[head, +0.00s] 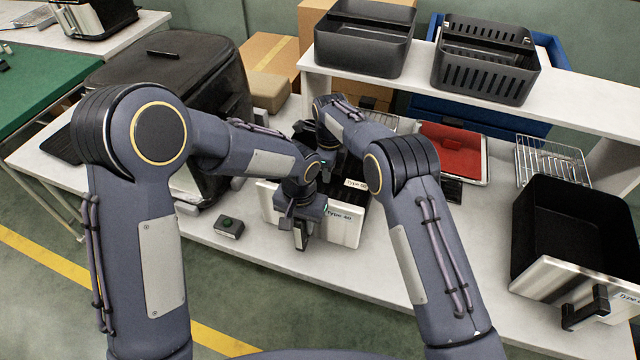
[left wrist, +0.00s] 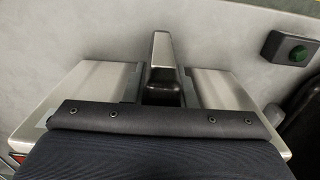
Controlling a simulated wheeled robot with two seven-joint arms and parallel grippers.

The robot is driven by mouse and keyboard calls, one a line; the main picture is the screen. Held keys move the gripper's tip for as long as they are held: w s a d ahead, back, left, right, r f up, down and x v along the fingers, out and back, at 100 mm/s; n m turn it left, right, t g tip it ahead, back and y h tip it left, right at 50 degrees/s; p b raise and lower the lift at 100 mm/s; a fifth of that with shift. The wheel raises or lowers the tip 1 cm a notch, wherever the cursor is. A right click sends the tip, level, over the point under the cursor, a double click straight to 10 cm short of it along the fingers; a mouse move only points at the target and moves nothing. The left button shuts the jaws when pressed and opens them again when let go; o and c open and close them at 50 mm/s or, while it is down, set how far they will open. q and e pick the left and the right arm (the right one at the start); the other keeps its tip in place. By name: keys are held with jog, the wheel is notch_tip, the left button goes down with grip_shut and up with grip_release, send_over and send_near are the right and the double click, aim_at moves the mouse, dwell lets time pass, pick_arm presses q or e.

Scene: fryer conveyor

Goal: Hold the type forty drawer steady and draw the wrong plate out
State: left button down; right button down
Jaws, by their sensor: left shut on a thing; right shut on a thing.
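The type forty drawer (head: 345,232), with a silver front marked "Type 40", stands on the white table in the middle of the head view. My left gripper (head: 300,232) is shut at its front, by the handle; its own parts hide most of the grip. A small pale tag (head: 356,185), apparently reading "Type 60", shows just behind the drawer's front edge. It seems to belong to the plate, whose body is hidden. My right gripper (head: 304,132) is above and behind the left one. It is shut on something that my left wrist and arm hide.
A small box with a green button (head: 229,227) stands left of the drawer; it also shows in the left wrist view (left wrist: 294,48). The black fryer (head: 175,65) stands behind my left arm. Another drawer (head: 565,240), a red mat (head: 452,150) and a wire rack (head: 552,163) are on the right.

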notch_tip(320, 180, up, 12)
jog(key=shift+f, duration=0.25)
dwell(2.1)
dwell(0.4)
notch_tip(320, 180, up, 3)
dwell(0.4)
pick_arm(q)
jog(key=c, duration=1.1)
grip_release()
jog(key=shift+r, duration=0.1)
